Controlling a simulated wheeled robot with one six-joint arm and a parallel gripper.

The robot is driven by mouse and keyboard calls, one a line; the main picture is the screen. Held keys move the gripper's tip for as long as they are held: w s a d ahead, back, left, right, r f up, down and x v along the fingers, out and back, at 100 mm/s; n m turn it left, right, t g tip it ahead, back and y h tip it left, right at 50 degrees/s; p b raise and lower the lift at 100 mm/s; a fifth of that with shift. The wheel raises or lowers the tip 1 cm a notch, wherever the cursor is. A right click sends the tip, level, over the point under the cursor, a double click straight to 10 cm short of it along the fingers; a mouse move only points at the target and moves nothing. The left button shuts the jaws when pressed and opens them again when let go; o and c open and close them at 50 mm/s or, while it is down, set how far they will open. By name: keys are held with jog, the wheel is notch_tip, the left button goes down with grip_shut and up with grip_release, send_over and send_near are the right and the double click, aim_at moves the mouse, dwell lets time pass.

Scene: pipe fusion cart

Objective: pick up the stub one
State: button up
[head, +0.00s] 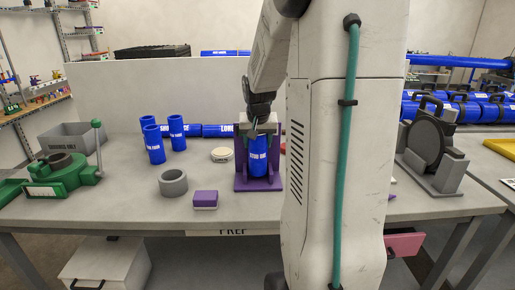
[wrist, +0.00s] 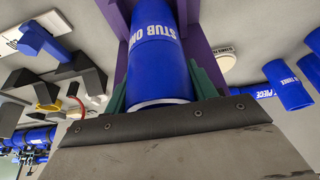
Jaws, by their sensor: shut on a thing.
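The stub one is a blue pipe piece (head: 259,162) with white lettering, standing upright in a purple stand (head: 240,184) on the bench, in the middle of the head view. My gripper (head: 259,138) comes down from above and is shut on its upper part. In the wrist view the blue stub (wrist: 155,50) reads "STUB ON", with the rest of the lettering hidden. Green fingers of my gripper (wrist: 160,82) lie on both sides of it, and purple stand walls (wrist: 205,50) rise beyond. Whether the stub's lower end rests in the stand is hard to see.
A grey ring (head: 173,183), a purple block (head: 205,199) and a round white disc (head: 221,154) lie near the stand. A green clamp device (head: 64,172) sits at the far left.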

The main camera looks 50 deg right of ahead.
notch_tip(320, 180, up, 26)
jog(key=shift+f, duration=0.15)
